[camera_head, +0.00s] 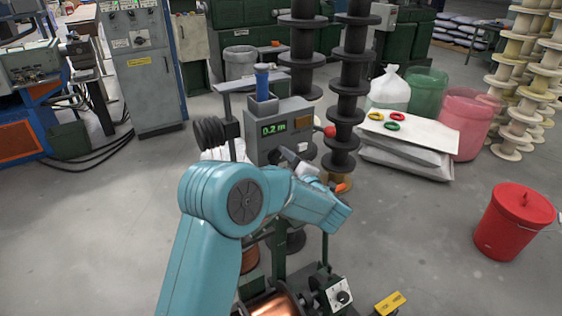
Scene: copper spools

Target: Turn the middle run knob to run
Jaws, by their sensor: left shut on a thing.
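A grey control box (256,150) with a green "0.2 m" display stands in the middle of the view. My left gripper (289,156) is at its front face, below the display, with its dark fingers pointing up and left. It is shut on what appears to be the middle run knob, which the fingers hide. I cannot tell which way the knob points. My teal left arm rises from the bottom and covers much of the machine below the box. Another black knob on a pale plate (340,297) shows at the bottom. My right gripper is out of view.
Black spool stacks (354,85) stand close behind and right of the box. A blue cylinder (262,80) stands on top of the box. A red bin (513,222) stands at the right. A white board (425,133) holds coloured rings.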

